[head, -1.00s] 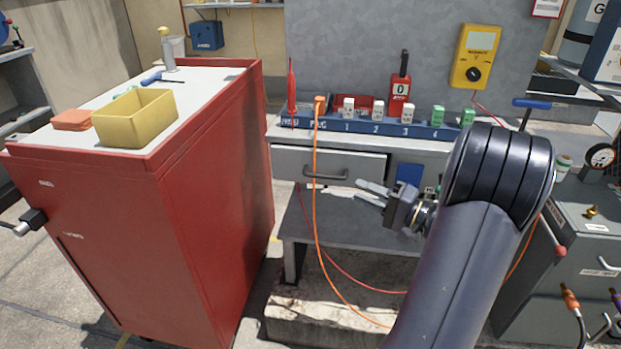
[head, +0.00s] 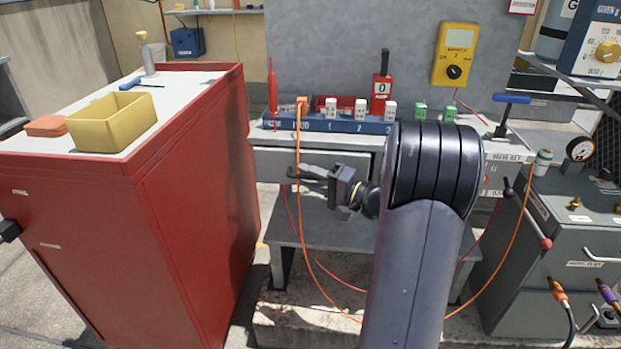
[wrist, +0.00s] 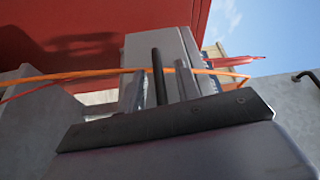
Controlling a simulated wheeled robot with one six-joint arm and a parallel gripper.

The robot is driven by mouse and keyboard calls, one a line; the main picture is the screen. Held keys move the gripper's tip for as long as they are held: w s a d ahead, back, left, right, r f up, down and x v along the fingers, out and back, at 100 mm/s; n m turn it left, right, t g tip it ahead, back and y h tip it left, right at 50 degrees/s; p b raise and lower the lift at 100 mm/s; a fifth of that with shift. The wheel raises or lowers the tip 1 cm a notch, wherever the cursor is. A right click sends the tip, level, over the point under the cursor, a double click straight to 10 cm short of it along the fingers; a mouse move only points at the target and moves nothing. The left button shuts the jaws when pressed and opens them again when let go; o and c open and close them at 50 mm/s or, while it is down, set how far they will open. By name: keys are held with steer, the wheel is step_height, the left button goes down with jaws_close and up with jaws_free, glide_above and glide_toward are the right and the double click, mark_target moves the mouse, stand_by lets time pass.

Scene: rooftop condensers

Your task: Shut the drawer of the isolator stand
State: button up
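The isolator stand (head: 268,134) is a grey bench against a grey panel. Its drawer (head: 348,163) has a light grey front below the top; how far it stands out is hard to tell in the head view. My gripper (head: 303,179) is at the drawer front, at its dark bar handle, which it partly hides. In the wrist view two grey fingers (wrist: 160,90) are apart, with a dark upright bar (wrist: 158,72), apparently the handle, between them. Gaps show on both sides of the bar. A pale grey box shape, likely the drawer, is behind.
An orange cable (head: 299,215) hangs down in front of the drawer, close to my gripper. A red cabinet (head: 195,200) stands close on the left, with a yellow bin (head: 112,122) on top. A grey test unit (head: 570,240) stands on the right. Plugs line the bench top.

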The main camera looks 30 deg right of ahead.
steer(key=shift+c, duration=0.4)
jaws_close()
steer(key=w+d, duration=0.1)
steer(key=w+d+b, duration=0.1)
steer(key=w, duration=0.1)
steer(key=shift+f, duration=0.1)
steer(key=shift+d, duration=0.1)
steer(key=shift+o, duration=0.4)
jaws_free()
steer(key=shift+w, duration=0.1)
